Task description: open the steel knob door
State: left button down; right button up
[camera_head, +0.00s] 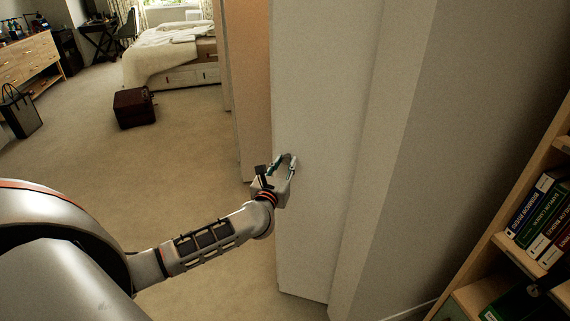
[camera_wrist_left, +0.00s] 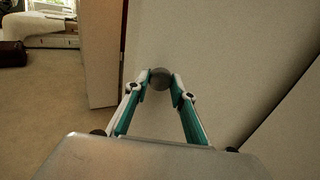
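The pale door (camera_head: 325,130) is a tall white panel in the middle of the head view; it also fills the middle of the left wrist view (camera_wrist_left: 200,40). Its round grey steel knob (camera_wrist_left: 160,77) is near the door's left edge. My left gripper (camera_head: 288,160) is at the knob. In the left wrist view its two fingertips (camera_wrist_left: 160,82) are on either side of the knob and appear to touch it, closed around it. In the head view the fingers mostly hide the knob. I cannot tell whether the door stands ajar. My right gripper is in neither view.
A tan upright panel (camera_head: 255,80) stands just left of the door. A bookcase (camera_head: 487,245) with books is at the right. Carpet (camera_head: 140,180) is open at the left, with a dark red suitcase (camera_head: 135,107) and a bed (camera_head: 170,55) farther back.

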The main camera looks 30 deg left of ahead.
pick_arm(q)
jog(key=shift+s+d, duration=0.1)
jog(key=shift+d, duration=0.05)
jog(key=shift+s+d+n+y+p, duration=0.4)
jog(key=shift+s+y, duration=0.1)
jog(key=shift+y, duration=0.1)
jog(key=s+d+n+g+y, duration=0.4)
jog(key=s+d+n+y, duration=0.1)
jog(key=s+d+y, duration=0.1)
jog(key=shift+s+d+g+y+b, duration=0.4)
jog(key=shift+s+d+b, duration=0.05)
jog(key=shift+s+d, duration=0.3)
jog(key=c, duration=1.7)
grip_release()
